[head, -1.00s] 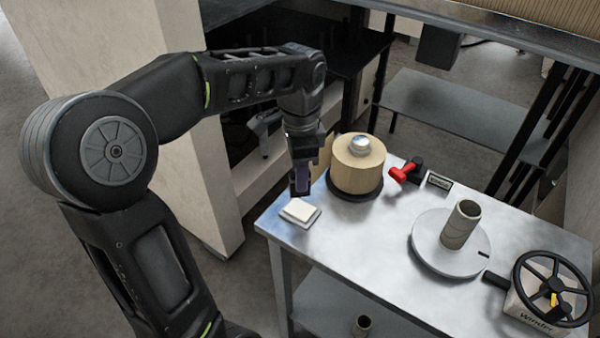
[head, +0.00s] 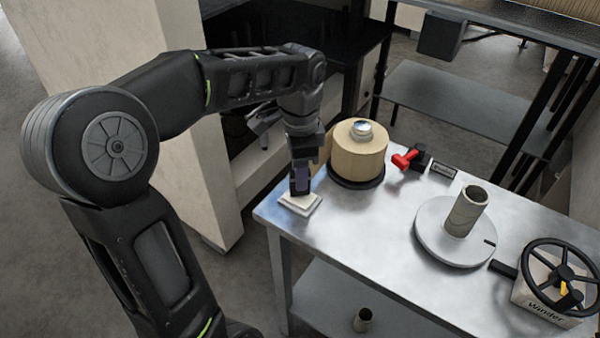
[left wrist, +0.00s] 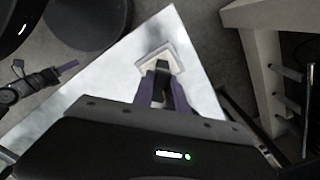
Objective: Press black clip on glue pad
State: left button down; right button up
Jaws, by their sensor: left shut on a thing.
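The glue pad (head: 312,206) is a small pale block on a square base at the left end of the metal table. It also shows in the left wrist view (left wrist: 176,60). My left gripper (head: 299,190) points down over the pad with its purple fingers shut on the black clip (left wrist: 162,67). The clip's dark end lies over the pad in the left wrist view; it looks to be at the pad's surface, but I cannot tell how firmly they touch. My right gripper (left wrist: 66,68) shows small and apart at the left of that view; its jaw state is unclear.
A kraft paper roll (head: 357,157) on a black base stands close right of my left gripper. Beyond it are a red-and-black tool (head: 408,160), a cardboard core on a round plate (head: 452,243) and a winder with a handwheel (head: 556,280). The table's front middle (head: 365,245) is bare.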

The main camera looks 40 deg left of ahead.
pick_arm(q)
jog(key=shift+f+b, duration=0.35)
jog(key=shift+f, duration=0.2)
dwell(0.5)
jog(key=shift+f, duration=0.1)
dwell(1.2)
notch_tip(320, 180, up, 7)
jog(key=p, duration=0.6)
dwell(1.0)
